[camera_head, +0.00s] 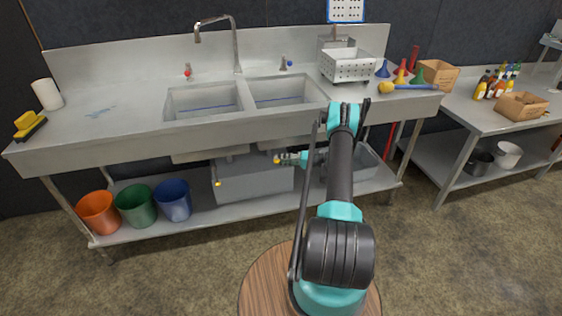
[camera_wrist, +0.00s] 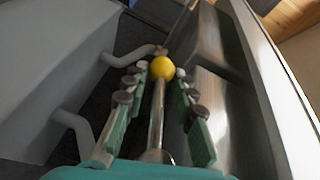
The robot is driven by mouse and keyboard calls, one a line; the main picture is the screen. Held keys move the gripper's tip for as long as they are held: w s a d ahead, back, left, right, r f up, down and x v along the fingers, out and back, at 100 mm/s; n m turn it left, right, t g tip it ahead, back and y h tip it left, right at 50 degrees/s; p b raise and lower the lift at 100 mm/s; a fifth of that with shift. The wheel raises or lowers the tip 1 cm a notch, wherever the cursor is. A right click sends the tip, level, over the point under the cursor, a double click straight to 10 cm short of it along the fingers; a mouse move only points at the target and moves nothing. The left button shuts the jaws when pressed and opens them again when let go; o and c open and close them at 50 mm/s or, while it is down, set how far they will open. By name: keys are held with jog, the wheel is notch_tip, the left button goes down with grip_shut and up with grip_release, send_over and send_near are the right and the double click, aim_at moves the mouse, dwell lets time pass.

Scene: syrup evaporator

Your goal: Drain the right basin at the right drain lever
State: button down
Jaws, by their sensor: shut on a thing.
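The right basin (camera_head: 280,86) is sunk in the steel counter and has a blue line along its inner back wall. The right drain lever (camera_head: 276,160), with a yellow ball knob, is below it at the front. My gripper (camera_head: 286,159) reaches to this lever from the right. Contact is partly hidden by the finger pads.
The left basin (camera_head: 203,98) is beside it, with another yellow-knobbed lever (camera_head: 217,183) below. A grey tank (camera_head: 252,180) stands on the lower shelf. Orange (camera_head: 98,212), green (camera_head: 136,205) and blue (camera_head: 173,199) buckets stand at left. A round wooden top (camera_head: 262,285) is near my arm.

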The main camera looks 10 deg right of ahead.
jog(key=c, duration=1.2)
grip_release()
jog(key=v, duration=1.2)
